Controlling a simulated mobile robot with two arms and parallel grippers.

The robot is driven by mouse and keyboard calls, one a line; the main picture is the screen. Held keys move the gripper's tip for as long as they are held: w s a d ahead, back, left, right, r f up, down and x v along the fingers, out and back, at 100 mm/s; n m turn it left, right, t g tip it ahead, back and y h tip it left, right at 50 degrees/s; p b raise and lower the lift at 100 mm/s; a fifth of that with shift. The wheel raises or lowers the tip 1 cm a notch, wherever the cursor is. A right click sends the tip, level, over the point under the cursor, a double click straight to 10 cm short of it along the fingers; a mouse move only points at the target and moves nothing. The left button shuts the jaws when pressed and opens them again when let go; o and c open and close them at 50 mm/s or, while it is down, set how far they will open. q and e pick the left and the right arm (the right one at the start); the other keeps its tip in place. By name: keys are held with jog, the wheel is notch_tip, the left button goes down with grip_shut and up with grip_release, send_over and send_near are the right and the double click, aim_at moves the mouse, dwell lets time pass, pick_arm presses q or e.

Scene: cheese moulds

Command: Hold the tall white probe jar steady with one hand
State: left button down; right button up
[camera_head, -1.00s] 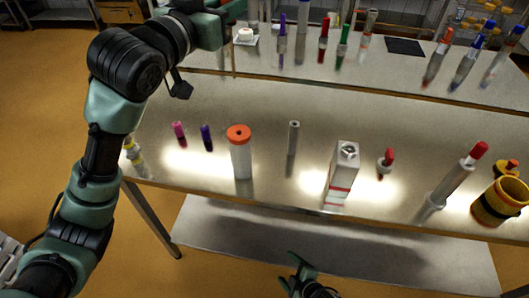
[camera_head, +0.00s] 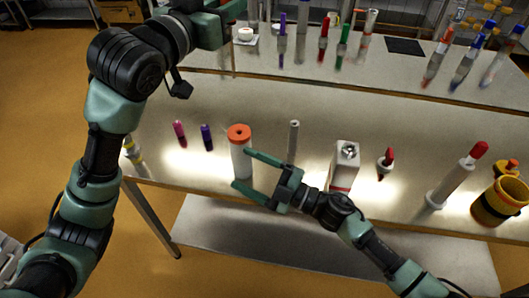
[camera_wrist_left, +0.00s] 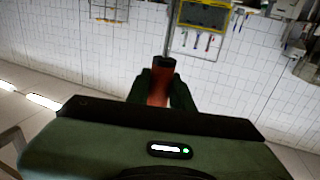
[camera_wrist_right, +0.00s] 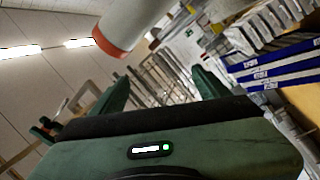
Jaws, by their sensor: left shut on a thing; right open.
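The tall white probe jar (camera_head: 241,162) stands upright on the near table, with an orange rim and a dark centre on top. It also shows at the top of the right wrist view (camera_wrist_right: 140,18). My right gripper (camera_head: 241,169) is open at the jar, one fingertip by its right side and one low in front of it. I cannot tell whether they touch it. My left gripper (camera_wrist_left: 163,86) is shut on a red-orange handle (camera_wrist_left: 160,92) with a black end and a thin grey rod. Its fingers are not clear in the head view.
A pink marker (camera_head: 179,132) and a purple marker (camera_head: 207,137) stand left of the jar. A grey tube (camera_head: 293,139), a white carton (camera_head: 343,166) and a red-tipped stand (camera_head: 458,177) are to the right. A yellow-black cup (camera_head: 499,201) is at the far right.

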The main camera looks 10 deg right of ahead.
aim_at(249, 146)
jog(key=w+d+m, duration=0.1)
jog(key=w+m, duration=0.1)
jog(key=m, duration=0.2)
jog(key=w+d+m+h, duration=0.1)
jog(key=w+m, duration=0.1)
jog(key=m, duration=0.2)
jog(key=w+d+m+h, duration=0.1)
jog(key=w+d+m, duration=0.1)
jog(key=m, duration=0.2)
jog(key=shift+w+d+f+t, duration=0.1)
jog(key=shift+f+t, duration=0.1)
jog(key=shift+t, duration=0.1)
jog(key=x, duration=0.7)
jog(key=shift+f, duration=0.1)
jog(key=c, duration=1.6)
pick_arm(q)
notch_tip(249, 146, down, 9)
jog(key=m+g+h, duration=0.2)
jog(key=shift+a+h, duration=0.15)
jog(key=shift+h, duration=0.15)
